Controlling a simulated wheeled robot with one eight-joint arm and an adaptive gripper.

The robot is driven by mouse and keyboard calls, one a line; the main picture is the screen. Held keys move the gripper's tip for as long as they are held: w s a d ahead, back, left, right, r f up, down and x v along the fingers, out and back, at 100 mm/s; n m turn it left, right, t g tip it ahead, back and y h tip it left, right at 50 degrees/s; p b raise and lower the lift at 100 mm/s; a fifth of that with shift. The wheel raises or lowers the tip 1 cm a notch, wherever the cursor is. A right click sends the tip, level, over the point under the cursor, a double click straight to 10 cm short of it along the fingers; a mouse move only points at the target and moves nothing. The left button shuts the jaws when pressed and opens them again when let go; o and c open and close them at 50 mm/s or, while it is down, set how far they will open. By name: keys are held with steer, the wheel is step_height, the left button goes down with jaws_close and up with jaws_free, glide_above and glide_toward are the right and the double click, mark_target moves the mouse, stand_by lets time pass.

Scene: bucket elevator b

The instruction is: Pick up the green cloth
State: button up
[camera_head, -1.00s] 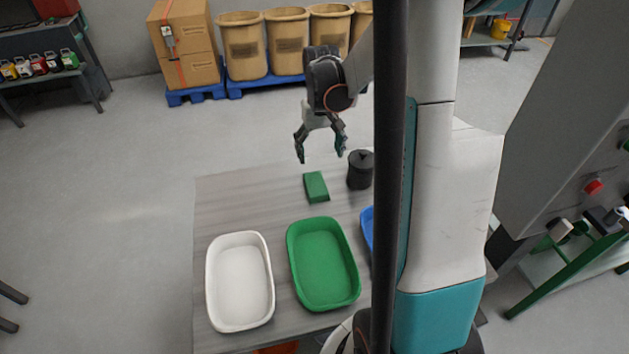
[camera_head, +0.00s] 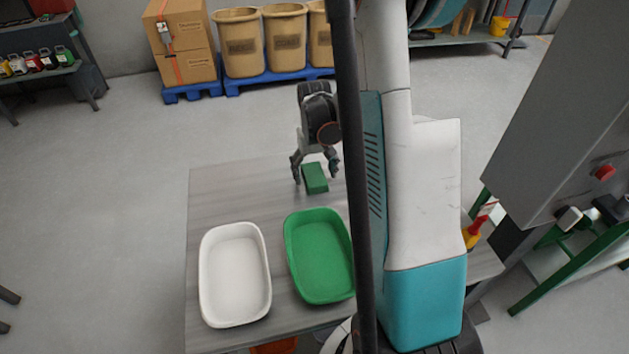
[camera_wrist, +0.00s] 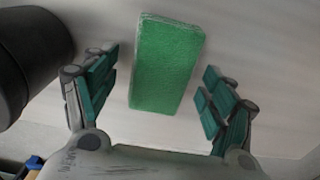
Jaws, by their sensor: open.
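The green cloth (camera_head: 315,178) is a small folded rectangular block on the grey table, behind the green tray. In the wrist view the green cloth (camera_wrist: 167,65) lies between my two fingers, with a gap on each side. My gripper (camera_head: 316,172) is open and empty, with its fingers low over the far part of the table around the cloth. It also shows in the wrist view (camera_wrist: 158,95) with the fingers spread wide. I cannot tell how far the fingertips are above the table.
A green tray (camera_head: 320,262) and a white tray (camera_head: 235,275) stand at the front of the table (camera_head: 212,190). A dark cylinder (camera_wrist: 30,55) is close to the left finger in the wrist view. My arm hides the table's right part. The table's left strip is clear.

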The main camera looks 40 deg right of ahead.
mark_target(315, 174)
steer(key=shift+f, duration=0.4)
steer(key=c, duration=1.1)
steer(key=shift+c, duration=0.2)
steer(key=shift+r, duration=0.2)
step_height(315, 174, up, 20)
steer(key=p, duration=0.6)
steer(key=shift+o, duration=0.6)
steer(key=shift+f, duration=0.15)
